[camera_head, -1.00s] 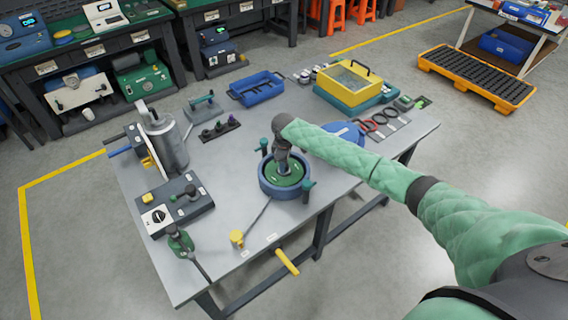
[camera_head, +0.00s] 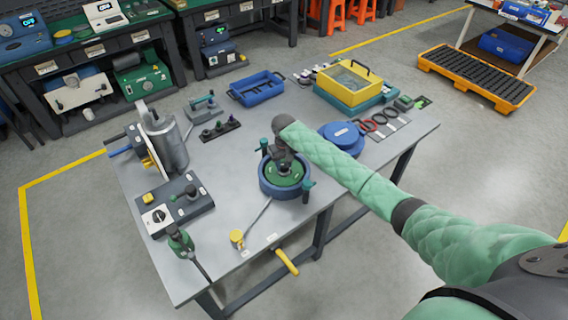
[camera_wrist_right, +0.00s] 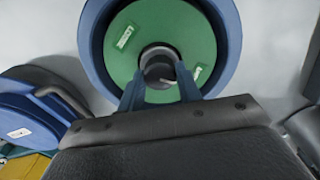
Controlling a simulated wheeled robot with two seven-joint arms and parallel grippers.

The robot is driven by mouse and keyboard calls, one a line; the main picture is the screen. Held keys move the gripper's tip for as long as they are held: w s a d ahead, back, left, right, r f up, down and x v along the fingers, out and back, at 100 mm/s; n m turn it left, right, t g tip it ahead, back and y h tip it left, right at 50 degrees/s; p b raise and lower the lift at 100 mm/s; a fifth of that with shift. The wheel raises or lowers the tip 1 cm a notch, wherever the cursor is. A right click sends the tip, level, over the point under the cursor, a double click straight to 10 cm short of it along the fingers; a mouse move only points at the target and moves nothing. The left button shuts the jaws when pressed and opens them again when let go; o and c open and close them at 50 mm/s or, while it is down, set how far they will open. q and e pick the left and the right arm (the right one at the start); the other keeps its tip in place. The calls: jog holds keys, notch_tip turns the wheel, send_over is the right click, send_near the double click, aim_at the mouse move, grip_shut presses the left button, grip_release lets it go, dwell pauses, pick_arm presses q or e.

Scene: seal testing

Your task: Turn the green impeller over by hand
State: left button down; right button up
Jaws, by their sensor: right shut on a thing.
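The green impeller (camera_head: 288,180) lies as a flat green disc inside a round blue housing (camera_head: 285,192) near the front middle of the table. My right gripper (camera_head: 284,165) reaches down over the centre. In the right wrist view its two fingers (camera_wrist_right: 160,88) are closed on the sides of the hub. The fingertips' exact contact is partly hidden. My left gripper is not in view.
A blue round lid (camera_head: 342,135) lies right of the housing, behind my right forearm. Green-topped posts (camera_head: 307,187) stand at the housing's rim.

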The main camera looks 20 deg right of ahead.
jog(key=m, duration=0.5)
jog(key=shift+m, duration=0.4)
jog(key=o, duration=0.9)
jog(key=n, duration=1.6)
